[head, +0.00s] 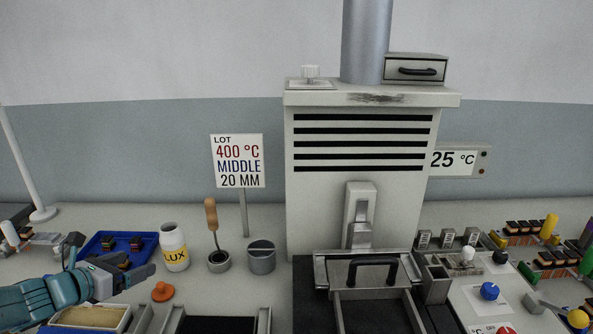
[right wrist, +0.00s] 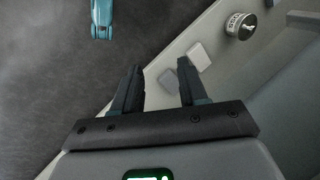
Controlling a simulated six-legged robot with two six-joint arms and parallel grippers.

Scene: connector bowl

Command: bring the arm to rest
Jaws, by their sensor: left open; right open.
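My left arm (head: 45,299) is teal and reaches in from the left in the head view. Its gripper (head: 112,260) is open, in front of and partly over the blue tray (head: 92,243). Nothing shows held between its fingers. My right gripper (right wrist: 160,66) shows only in the right wrist view. My right arm is not in the head view.
A LUX jar (head: 174,248), an orange-knobbed item (head: 162,291) and a grey cup (head: 262,258) stand right of the left gripper. A furnace (head: 360,200) with an open-topped drawer fills the middle. Control knobs (head: 489,290) and component racks crowd the right.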

